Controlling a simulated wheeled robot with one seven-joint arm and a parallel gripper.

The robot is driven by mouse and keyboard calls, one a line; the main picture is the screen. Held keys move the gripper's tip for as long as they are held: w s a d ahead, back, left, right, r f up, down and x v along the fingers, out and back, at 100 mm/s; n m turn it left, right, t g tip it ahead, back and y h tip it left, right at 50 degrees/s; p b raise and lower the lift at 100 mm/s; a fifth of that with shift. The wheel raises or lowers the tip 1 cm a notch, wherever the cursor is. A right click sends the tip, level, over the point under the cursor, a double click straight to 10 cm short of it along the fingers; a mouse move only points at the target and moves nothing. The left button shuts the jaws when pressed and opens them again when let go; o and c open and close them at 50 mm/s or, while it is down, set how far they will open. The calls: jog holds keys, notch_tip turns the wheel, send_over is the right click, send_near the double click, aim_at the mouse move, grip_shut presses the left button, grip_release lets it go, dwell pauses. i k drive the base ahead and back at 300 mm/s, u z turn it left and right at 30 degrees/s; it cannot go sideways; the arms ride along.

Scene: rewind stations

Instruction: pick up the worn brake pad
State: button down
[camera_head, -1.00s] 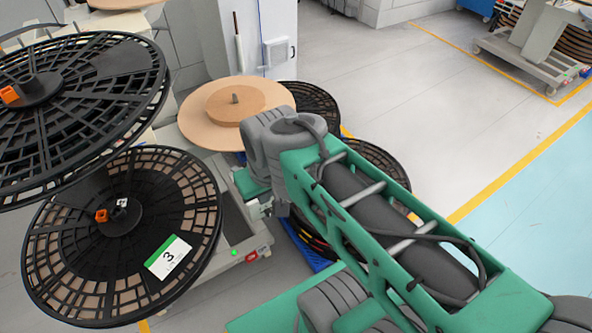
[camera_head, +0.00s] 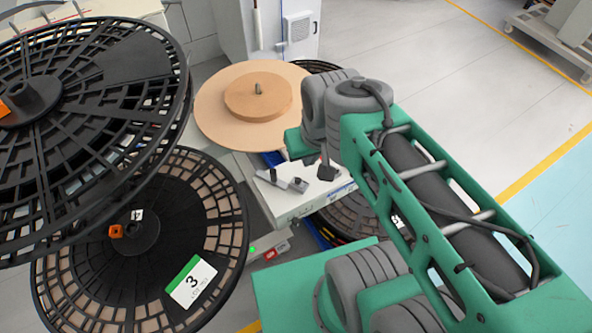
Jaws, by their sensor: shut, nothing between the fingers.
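I cannot clearly make out the worn brake pad. A white station top (camera_head: 290,205) shows just beyond my arm. On it lie a grey bar-like part (camera_head: 284,182), a small grey block (camera_head: 298,185) beside it, and a dark block with a thin post (camera_head: 327,172) to the right. Which of these, if any, is the pad is too small to tell. My green and grey arm reaches in from the lower right, and its wrist end hangs above and behind the station top. My gripper's fingers are not visible.
A large black reel (camera_head: 90,110) overhangs another reel with a label marked 3 (camera_head: 150,290) on the left. A tan disc (camera_head: 215,115) lies behind the station top. A white cabinet (camera_head: 235,30) stands at the back. Grey floor (camera_head: 450,80) is open at right.

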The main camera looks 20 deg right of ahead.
aim_at(297, 183)
jog(key=k, duration=0.5)
jog(key=u, duration=2.65)
jog(key=k, duration=0.75)
jog(key=z, duration=1.15)
jog(key=i, duration=0.45)
jog(key=u, duration=0.1)
